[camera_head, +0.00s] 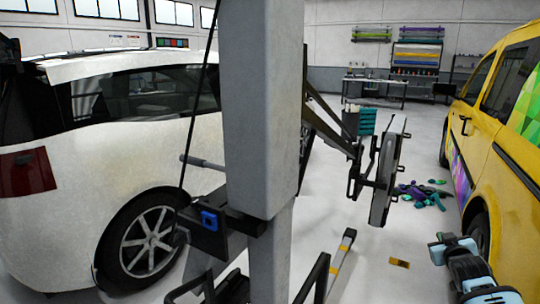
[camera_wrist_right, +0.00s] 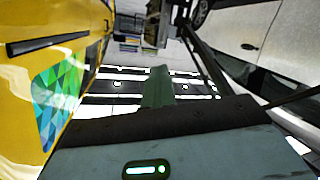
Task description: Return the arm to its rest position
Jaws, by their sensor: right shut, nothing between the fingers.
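My right arm comes in at the lower right of the head view. Its blue-and-black end, with the right gripper (camera_head: 449,247), is beside the yellow van (camera_head: 515,165) and above the floor. In the right wrist view the gripper's dark green fingers (camera_wrist_right: 157,88) are together, with nothing visible between them. The green-grey gripper housing with a lit green bar fills the bottom of that view. My left gripper does not show in either view.
A grey lift post (camera_head: 262,110) stands in front of the white car (camera_head: 80,150). Lift arms (camera_head: 340,265) reach low over the floor. Purple and teal scraps (camera_head: 420,193) lie on the floor. A workbench (camera_head: 375,82) stands far back.

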